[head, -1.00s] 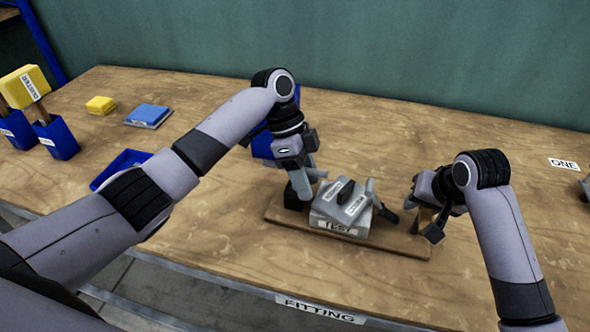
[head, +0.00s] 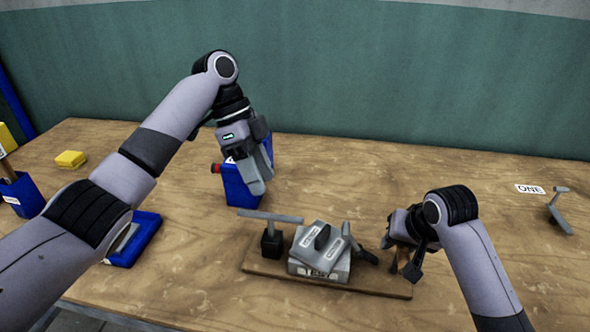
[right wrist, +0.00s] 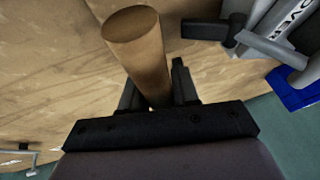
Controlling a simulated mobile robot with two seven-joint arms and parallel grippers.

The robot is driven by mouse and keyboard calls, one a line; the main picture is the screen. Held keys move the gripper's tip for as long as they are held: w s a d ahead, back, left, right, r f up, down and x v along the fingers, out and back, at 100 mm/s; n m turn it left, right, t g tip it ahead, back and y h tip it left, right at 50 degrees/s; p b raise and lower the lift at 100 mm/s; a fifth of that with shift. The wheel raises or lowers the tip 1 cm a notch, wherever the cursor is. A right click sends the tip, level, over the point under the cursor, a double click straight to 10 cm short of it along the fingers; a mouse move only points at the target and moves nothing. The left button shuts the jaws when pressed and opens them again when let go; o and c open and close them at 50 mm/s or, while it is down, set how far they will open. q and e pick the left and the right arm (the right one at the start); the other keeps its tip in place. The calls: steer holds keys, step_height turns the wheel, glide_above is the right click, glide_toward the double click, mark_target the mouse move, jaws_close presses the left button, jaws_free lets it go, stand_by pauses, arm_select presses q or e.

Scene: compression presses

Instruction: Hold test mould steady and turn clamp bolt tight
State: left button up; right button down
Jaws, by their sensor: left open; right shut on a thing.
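The test mould (head: 318,268), a grey block with white labels, sits on a wooden board (head: 375,283). A grey bar (head: 270,216) lies across the top of a black block (head: 271,243) at the board's left end; I cannot tell for sure that it is the clamp bolt's handle. My left gripper (head: 258,183) is open and empty, raised above and behind that bar. My right gripper (head: 405,262) is shut on a wooden post at the board's right end. In the right wrist view the round post (right wrist: 140,50) stands between my fingers. Its lower end is hidden there.
A blue tray (head: 135,240) and a yellow block (head: 71,159) are at the left. A grey tool (head: 558,212) lies by the label ONE (head: 529,189) at the right. The table behind the board is mostly clear.

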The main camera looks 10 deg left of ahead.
steer(key=c, duration=0.8)
jaws_free()
steer(key=shift+o, duration=0.2)
